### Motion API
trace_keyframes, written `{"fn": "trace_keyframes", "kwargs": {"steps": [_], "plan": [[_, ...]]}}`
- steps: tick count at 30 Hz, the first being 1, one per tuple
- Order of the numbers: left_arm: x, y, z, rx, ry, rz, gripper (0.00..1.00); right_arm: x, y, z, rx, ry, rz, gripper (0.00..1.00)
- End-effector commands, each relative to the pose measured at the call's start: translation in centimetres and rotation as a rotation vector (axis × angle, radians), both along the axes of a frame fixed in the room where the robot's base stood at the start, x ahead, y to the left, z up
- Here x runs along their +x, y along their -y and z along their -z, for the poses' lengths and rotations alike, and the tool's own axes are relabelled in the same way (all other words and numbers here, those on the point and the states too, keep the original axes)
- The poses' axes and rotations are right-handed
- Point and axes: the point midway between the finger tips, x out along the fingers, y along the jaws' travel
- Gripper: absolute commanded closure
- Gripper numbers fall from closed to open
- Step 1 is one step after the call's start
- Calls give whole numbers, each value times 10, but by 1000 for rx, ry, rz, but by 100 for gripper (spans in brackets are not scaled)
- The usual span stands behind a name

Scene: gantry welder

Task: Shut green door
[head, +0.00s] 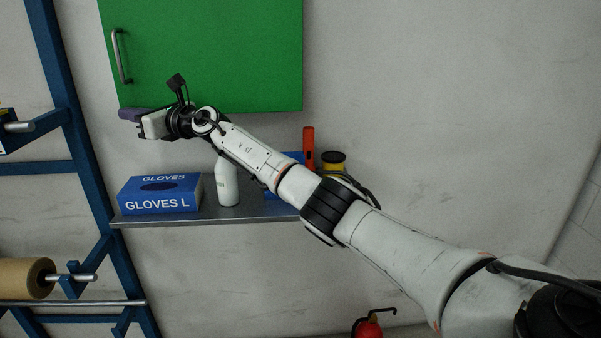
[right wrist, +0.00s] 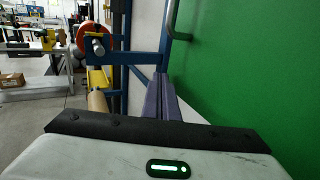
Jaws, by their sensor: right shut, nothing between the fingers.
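The green door (head: 205,55) is a flat panel on the wall at the top of the head view. Its grey bar handle (head: 120,56) is near its left edge. In the right wrist view the green door (right wrist: 255,70) fills the right side, with the handle (right wrist: 176,20) at the top. My right gripper (head: 129,114) is at the door's lower left corner. Its purple fingers (right wrist: 161,98) are together and empty, close beside the green surface. I cannot tell whether they touch it. The door's hinge side and any gap behind it are not clear. My left gripper is out of view.
A shelf (head: 180,217) below my right arm holds a blue glove box (head: 160,195), a white bottle (head: 227,182) and an orange-red item (head: 308,147). A blue rack (head: 72,110) stands at the left. A red extinguisher (head: 369,328) is low down. The right wall is bare.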

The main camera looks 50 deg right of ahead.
Motion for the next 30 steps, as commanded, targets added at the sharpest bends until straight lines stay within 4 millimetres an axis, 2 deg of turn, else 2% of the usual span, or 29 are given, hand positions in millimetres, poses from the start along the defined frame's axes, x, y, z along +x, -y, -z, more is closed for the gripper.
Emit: {"fn": "trace_keyframes", "kwargs": {"steps": [3,9,26,30], "plan": [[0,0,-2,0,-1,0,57,2,12,-1,0,0,28,100],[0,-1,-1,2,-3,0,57,2,18,-1,-1,1,45,100],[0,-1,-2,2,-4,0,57,2,20,-3,2,5,48,100],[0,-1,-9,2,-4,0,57,2,13,-6,2,5,43,100]]}}
